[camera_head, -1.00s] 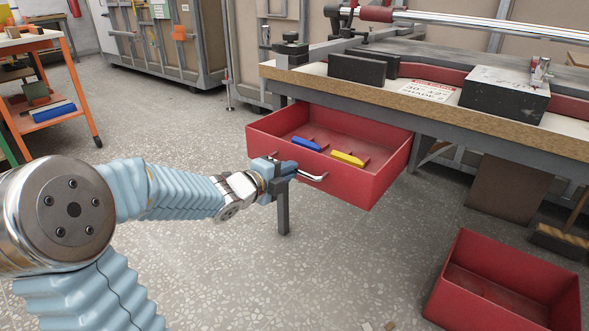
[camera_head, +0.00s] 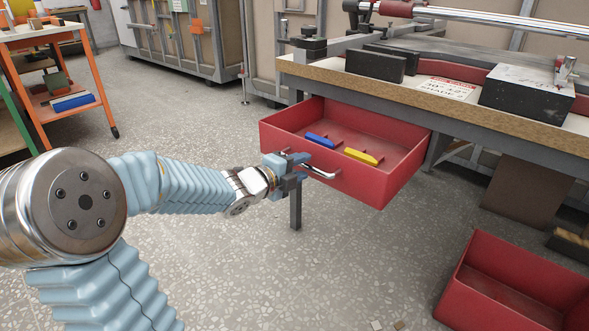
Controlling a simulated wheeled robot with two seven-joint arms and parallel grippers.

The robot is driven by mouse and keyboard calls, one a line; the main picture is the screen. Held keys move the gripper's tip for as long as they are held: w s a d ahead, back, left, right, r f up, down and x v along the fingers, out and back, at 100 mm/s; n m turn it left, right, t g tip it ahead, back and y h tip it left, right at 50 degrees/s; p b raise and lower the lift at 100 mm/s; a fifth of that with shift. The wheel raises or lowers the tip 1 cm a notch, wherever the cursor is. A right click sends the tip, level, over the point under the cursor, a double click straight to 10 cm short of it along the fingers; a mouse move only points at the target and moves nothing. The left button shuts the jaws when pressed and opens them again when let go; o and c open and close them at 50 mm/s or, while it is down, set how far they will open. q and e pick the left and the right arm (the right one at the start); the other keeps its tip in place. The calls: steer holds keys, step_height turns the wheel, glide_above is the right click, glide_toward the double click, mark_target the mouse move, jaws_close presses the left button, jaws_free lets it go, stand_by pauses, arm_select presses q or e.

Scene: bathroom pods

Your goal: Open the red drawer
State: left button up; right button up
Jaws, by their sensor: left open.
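The red drawer (camera_head: 365,182) is pulled out from under the workbench (camera_head: 430,105), and its inside shows. A blue item (camera_head: 320,140) and a yellow item (camera_head: 361,156) lie in it. A metal bar handle (camera_head: 318,172) is on its front face. My left gripper (camera_head: 298,168) is at the left end of this handle, with its jaws open. Whether the fingers touch the handle is hard to tell. My right gripper is not in view.
A separate red bin (camera_head: 480,300) stands on the floor at the lower right. An orange shelf cart (camera_head: 75,105) stands at the left. A grey metal cabinet (camera_head: 190,45) is at the back.

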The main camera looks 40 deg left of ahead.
arm_select(q)
steer(key=p+v, duration=0.3)
steer(key=v, duration=1)
steer(key=shift+s, duration=0.35)
steer(key=shift+a, duration=0.1)
steer(key=w+d+f+n+g+h+p, duration=0.1)
steer(key=w+d+f+n+g, duration=0.2)
steer(key=f, duration=0.4)
steer(key=w+d+f+n+g+p, duration=0.1)
steer(key=w+d+f+n+g, duration=0.1)
steer(key=d+f+n, duration=0.4)
steer(key=w+d+f+n+g+h+p, duration=0.1)
steer(key=w+d+f+n+g, duration=0.2)
steer(key=f, duration=0.6)
steer(key=s+d+f+n+g+h+p, duration=0.1)
steer(key=s+d+f+n+g, duration=0.5)
steer(key=s+d+f, duration=0.8)
step_height(320, 180, down, 3)
steer(key=d+n, duration=0.2)
steer(key=shift+r+n+g+p, duration=0.2)
steer(key=shift+n+g+p, duration=0.1)
steer(key=shift+g+p, duration=0.1)
